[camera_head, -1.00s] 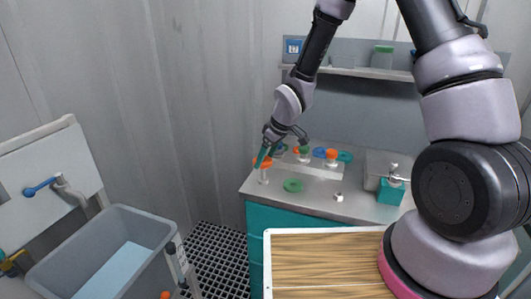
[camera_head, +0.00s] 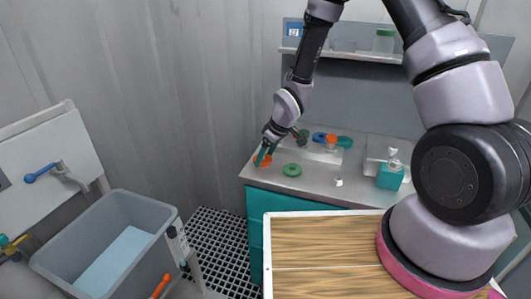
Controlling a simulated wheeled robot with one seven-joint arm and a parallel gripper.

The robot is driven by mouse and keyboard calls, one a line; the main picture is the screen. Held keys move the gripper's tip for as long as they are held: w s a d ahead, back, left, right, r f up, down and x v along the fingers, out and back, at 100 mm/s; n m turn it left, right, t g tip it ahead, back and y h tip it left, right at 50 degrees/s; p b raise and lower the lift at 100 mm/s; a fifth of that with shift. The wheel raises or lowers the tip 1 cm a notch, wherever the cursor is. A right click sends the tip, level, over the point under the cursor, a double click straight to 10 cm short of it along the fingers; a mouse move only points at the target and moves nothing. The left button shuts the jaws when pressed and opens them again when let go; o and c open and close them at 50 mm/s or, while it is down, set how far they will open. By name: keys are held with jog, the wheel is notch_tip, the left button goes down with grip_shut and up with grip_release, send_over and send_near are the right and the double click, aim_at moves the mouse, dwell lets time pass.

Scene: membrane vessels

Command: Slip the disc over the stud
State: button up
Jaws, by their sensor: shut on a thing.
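My gripper (camera_head: 262,156), with teal fingers, is low over the front left corner of the steel bench top. It is shut on an orange disc (camera_head: 266,162). The disc sits low, close to the bench surface. The pale post seen under the disc earlier is now hidden by the disc and fingers. I cannot tell whether the disc is around that post or in front of it. A small white stud (camera_head: 338,182) stands on the bench further right, apart from the gripper. A green ring (camera_head: 292,170) lies flat on the bench between them.
Behind are a raised plate with blue (camera_head: 319,137) and green (camera_head: 345,142) rings and an orange-topped vessel (camera_head: 331,140). A wooden-topped table (camera_head: 320,240) is in front; a grey basin (camera_head: 112,250) is at left.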

jog(key=shift+f, duration=0.35)
dwell(0.6)
jog(key=o, duration=1.3)
jog(key=shift+c, duration=0.2)
jog(key=shift+r, duration=0.1)
jog(key=v, duration=1)
jog(key=shift+r, duration=0.3)
jog(key=shift+s+d, duration=0.1)
